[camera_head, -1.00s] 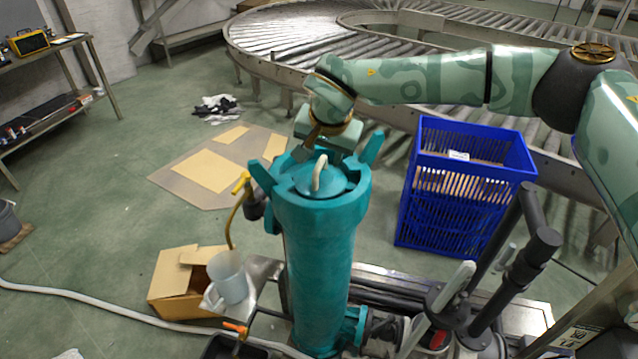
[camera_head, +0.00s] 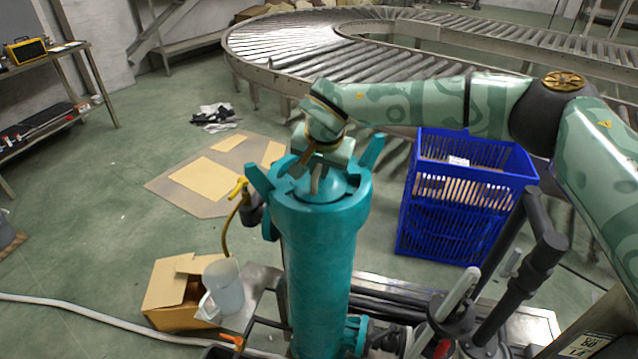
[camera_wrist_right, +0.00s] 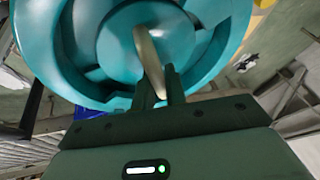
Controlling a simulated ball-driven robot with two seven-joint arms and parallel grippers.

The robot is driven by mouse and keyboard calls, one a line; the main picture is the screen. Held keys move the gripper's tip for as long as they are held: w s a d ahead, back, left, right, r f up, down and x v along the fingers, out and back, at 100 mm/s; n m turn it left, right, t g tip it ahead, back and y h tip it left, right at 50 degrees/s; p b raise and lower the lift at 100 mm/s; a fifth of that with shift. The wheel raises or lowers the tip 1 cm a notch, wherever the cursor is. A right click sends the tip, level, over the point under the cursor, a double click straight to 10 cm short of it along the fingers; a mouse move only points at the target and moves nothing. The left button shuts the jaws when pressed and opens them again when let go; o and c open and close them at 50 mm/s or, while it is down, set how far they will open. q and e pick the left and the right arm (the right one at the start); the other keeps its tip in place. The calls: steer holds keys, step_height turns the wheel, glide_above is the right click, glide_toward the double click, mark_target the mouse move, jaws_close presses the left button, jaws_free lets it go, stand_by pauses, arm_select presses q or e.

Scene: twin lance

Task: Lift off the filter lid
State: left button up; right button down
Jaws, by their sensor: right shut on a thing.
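The teal filter housing (camera_head: 322,265) stands upright in the middle of the head view. Its round teal lid (camera_head: 335,188) sits in the top, between upright lugs on the rim. In the right wrist view the lid (camera_wrist_right: 188,38) fills the upper part, with a pale curved handle (camera_wrist_right: 148,55) across it. My right gripper (camera_head: 316,182) is over the lid, and in the wrist view its fingers (camera_wrist_right: 160,88) are shut on the handle's near end. In the head view the gripper hides most of the handle. My left gripper is not in view.
A blue crate (camera_head: 455,215) stands right of the housing, before the roller conveyor (camera_head: 290,50). A cardboard box (camera_head: 172,295) and a pale jug (camera_head: 226,288) are at lower left. A yellow-handled valve (camera_head: 238,187) juts from the housing's left side. Floor at left is mostly open.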

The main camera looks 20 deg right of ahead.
mark_target(319, 166)
steer(key=shift+r, duration=0.1)
